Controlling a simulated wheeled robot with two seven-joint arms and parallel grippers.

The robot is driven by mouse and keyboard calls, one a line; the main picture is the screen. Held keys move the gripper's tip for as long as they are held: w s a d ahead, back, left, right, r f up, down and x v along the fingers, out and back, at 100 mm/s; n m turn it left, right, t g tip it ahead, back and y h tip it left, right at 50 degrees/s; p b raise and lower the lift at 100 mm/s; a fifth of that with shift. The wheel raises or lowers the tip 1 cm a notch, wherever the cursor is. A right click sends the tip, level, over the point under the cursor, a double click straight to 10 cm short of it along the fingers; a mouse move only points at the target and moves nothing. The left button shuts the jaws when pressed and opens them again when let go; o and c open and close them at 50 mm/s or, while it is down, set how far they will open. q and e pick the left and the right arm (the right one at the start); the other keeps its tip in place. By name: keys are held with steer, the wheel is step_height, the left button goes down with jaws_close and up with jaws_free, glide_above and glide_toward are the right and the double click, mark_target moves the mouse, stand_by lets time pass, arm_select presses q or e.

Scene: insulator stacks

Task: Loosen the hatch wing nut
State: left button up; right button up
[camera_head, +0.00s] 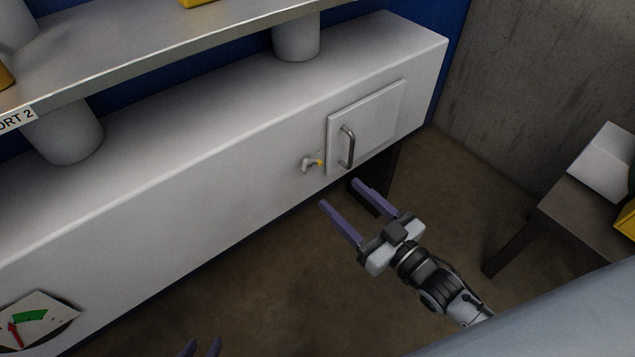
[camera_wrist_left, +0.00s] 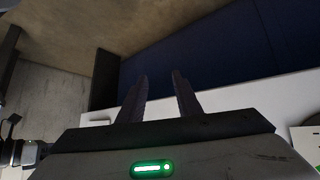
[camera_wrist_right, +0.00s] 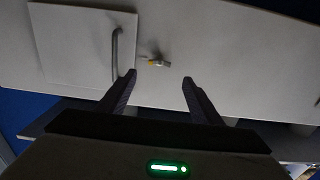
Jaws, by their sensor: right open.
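The hatch (camera_head: 372,122) is a pale square door with a grey bar handle (camera_head: 347,147) on the white cabinet front. The small wing nut (camera_head: 307,164), grey with a yellow part, sits just left of the hatch. In the right wrist view the wing nut (camera_wrist_right: 158,62) lies beyond and between my fingertips, beside the handle (camera_wrist_right: 115,55). My right gripper (camera_head: 339,193) is open and empty, below and in front of the wing nut, apart from it. My left gripper (camera_head: 201,343) shows only its fingertips at the bottom edge; in its wrist view (camera_wrist_left: 160,80) the fingers are apart and empty.
The white cabinet (camera_head: 200,165) runs across the view, with a metal shelf (camera_head: 150,55) on pillars above. A dark table (camera_head: 580,215) with a white box (camera_head: 605,165) stands right. Open floor lies between.

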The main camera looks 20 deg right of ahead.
mark_target(314, 168)
steer(key=b+x, duration=0.1)
steer(key=x, duration=0.9)
steer(key=shift+w, duration=0.1)
steer(key=c, duration=1.1)
